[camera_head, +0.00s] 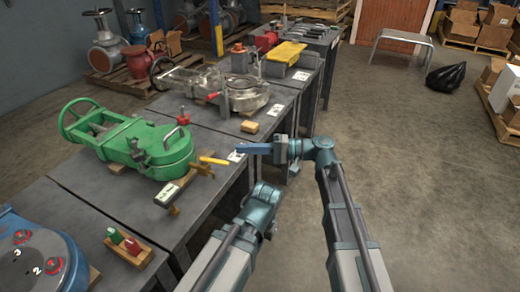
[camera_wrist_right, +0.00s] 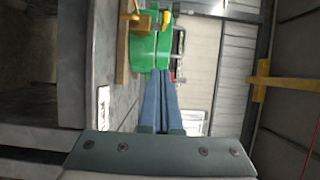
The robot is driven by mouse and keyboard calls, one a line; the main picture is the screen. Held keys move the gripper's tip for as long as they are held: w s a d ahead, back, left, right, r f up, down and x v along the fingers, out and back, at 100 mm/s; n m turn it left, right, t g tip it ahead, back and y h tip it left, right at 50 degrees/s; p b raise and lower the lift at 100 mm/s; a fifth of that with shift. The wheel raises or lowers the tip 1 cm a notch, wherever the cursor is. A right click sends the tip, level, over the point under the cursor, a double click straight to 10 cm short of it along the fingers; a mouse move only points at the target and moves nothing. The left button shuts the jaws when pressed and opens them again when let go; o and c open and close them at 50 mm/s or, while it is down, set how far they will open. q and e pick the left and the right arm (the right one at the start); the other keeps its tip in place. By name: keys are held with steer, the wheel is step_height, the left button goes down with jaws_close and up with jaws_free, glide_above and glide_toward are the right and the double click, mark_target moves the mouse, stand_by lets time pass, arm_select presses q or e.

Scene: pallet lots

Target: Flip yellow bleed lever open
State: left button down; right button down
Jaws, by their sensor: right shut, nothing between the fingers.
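The yellow bleed lever (camera_head: 214,161) sticks out to the right from the right end of the green valve body (camera_head: 150,145), above a brass-coloured bracket (camera_head: 201,168). My right gripper (camera_head: 238,148) is shut and empty, its blue fingers pointing left, close to the lever's free end in the picture. In the right wrist view the shut fingers (camera_wrist_right: 160,72) point at the green body (camera_wrist_right: 150,50), with the yellow lever (camera_wrist_right: 167,20) beyond their tips. I cannot tell the exact gap. My left arm shows low in the middle, but its gripper fingers do not.
A blue round unit (camera_head: 35,255) and a wooden block with green and red pieces (camera_head: 128,246) are on the near bench. A grey metal assembly (camera_head: 225,85) and yellow tray (camera_head: 286,51) stand further back.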

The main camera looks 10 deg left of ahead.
mark_target(214, 163)
steer(key=shift+s+a, duration=0.8)
steer(key=shift+s, duration=0.25)
steer(key=shift+s+a, duration=0.75)
steer(key=shift+s, duration=0.3)
